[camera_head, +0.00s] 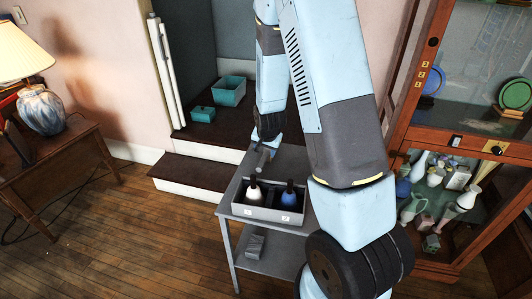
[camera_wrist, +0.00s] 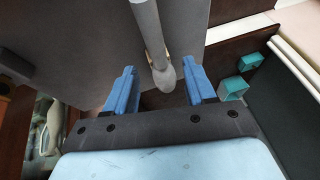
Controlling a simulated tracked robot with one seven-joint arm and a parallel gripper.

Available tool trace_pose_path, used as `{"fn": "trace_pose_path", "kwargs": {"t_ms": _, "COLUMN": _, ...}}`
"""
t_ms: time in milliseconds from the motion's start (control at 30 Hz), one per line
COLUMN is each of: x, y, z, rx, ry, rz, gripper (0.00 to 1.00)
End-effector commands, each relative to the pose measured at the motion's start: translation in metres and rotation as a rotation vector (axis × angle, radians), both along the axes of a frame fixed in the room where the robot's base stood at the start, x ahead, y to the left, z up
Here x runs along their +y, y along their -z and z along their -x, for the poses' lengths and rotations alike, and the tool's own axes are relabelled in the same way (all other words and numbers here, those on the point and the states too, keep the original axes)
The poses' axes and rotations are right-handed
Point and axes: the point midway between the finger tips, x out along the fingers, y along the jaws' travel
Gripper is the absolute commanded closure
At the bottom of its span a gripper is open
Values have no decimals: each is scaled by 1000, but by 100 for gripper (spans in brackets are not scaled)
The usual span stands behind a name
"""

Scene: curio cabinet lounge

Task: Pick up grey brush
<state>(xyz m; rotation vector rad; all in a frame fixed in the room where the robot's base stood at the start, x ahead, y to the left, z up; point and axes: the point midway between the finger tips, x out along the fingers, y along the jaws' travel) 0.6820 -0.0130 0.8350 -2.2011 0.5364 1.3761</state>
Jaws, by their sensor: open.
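The grey brush (camera_head: 264,159) is at the far end of the small grey table (camera_head: 226,203), just below my gripper (camera_head: 266,143) in the head view. In the wrist view the grey brush (camera_wrist: 148,28) runs down from the top edge, and its rounded end (camera_wrist: 166,79) shows between the two blue fingers of my gripper (camera_wrist: 160,88). My gripper is open, with a gap on each side of the brush. I cannot tell how far apart in depth the fingers and brush are.
A grey two-part tray (camera_head: 268,214) on the table holds a cream piece (camera_head: 254,192) and a blue piece (camera_head: 289,196), both with dark tops. Teal boxes (camera_head: 229,91) stand on the dark step behind. A glass cabinet (camera_head: 403,138) is at right, a lamp table (camera_head: 66,165) at left.

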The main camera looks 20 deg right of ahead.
Motion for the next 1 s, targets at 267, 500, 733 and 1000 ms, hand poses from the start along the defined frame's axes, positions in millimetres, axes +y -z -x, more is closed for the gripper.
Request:
{"fn": "trace_pose_path", "kwargs": {"t_ms": 267, "x": -1, "y": 17, "z": -7, "rx": 0, "ry": -1, "rz": 0, "gripper": 45}}
{"fn": "trace_pose_path", "kwargs": {"t_ms": 500, "x": -2, "y": 34, "z": -11, "rx": 2, "ry": -1, "rz": 0, "gripper": 45}}
{"fn": "trace_pose_path", "kwargs": {"t_ms": 733, "x": -3, "y": 58, "z": -20, "rx": 1, "ry": -1, "rz": 1, "gripper": 45}}
{"fn": "trace_pose_path", "kwargs": {"t_ms": 1000, "x": -3, "y": 67, "z": -25, "rx": 0, "ry": -2, "rz": 0, "gripper": 45}}
